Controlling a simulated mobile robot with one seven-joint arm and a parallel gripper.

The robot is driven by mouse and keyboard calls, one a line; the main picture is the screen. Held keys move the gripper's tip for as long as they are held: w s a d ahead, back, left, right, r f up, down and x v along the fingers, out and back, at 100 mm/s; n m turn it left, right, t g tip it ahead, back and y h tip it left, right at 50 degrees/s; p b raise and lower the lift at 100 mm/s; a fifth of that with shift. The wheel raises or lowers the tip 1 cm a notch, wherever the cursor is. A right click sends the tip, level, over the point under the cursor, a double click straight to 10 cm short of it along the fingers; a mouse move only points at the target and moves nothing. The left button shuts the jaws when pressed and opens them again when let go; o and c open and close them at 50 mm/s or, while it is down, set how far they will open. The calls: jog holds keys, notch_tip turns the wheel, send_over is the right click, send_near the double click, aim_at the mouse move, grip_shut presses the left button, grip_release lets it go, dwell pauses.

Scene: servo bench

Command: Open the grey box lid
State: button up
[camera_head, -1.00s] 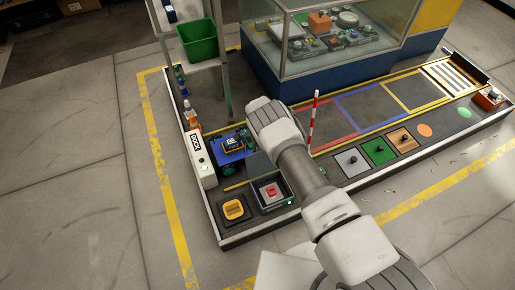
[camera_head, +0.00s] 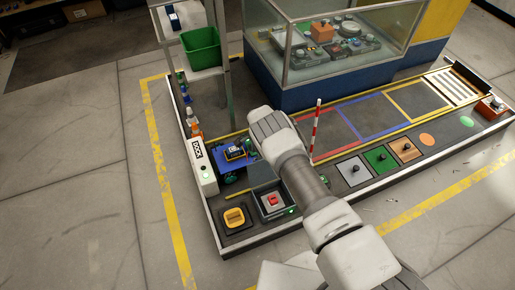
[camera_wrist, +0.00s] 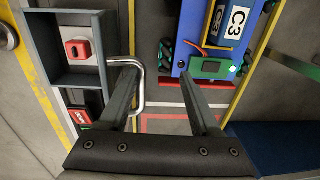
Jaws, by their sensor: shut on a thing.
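The grey box (camera_head: 291,212) sits at the near left of the bench, with a red button (camera_head: 272,200) on a grey block inside it. In the wrist view the open grey box (camera_wrist: 36,45) and the red button (camera_wrist: 77,48) are at upper left. The grey lid (camera_head: 262,174) stands raised on the side towards the blue vehicle, so the inside shows. Its bent metal handle (camera_wrist: 141,92) loops around my gripper's left finger. My gripper (camera_wrist: 158,82) is on the handle; a gap shows between its fingers, and the exact contact is unclear. The head view hides the fingertips behind my arm.
A blue vehicle (camera_head: 228,160) marked C3 stands close beside the lid. A striped red-white pole (camera_head: 316,130) stands right of my wrist.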

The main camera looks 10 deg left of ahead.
notch_tip(320, 180, up, 17)
jog(key=p, duration=0.6)
jog(key=shift+s+d, duration=0.25)
jog(key=shift+s, duration=0.1)
jog(key=shift+r, duration=0.1)
